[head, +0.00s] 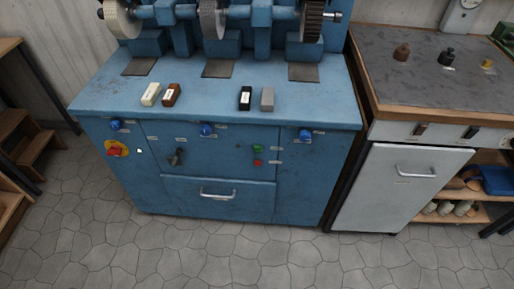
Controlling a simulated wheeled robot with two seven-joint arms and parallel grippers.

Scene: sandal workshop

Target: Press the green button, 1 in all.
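A small green button (256,148) sits on the front panel of the blue machine cabinet (220,190), right of the middle. A red button (257,162) is just below it, with small pale labels to the right of both. Neither of my grippers shows in the head view, and nothing touches or covers the green button.
A red switch on a yellow plate (116,149), a lever (177,157) and blue knobs (207,130) are also on the cabinet front. Small blocks (245,98) lie on its top. A workbench (430,80) stands right. The tiled floor (250,255) in front is clear.

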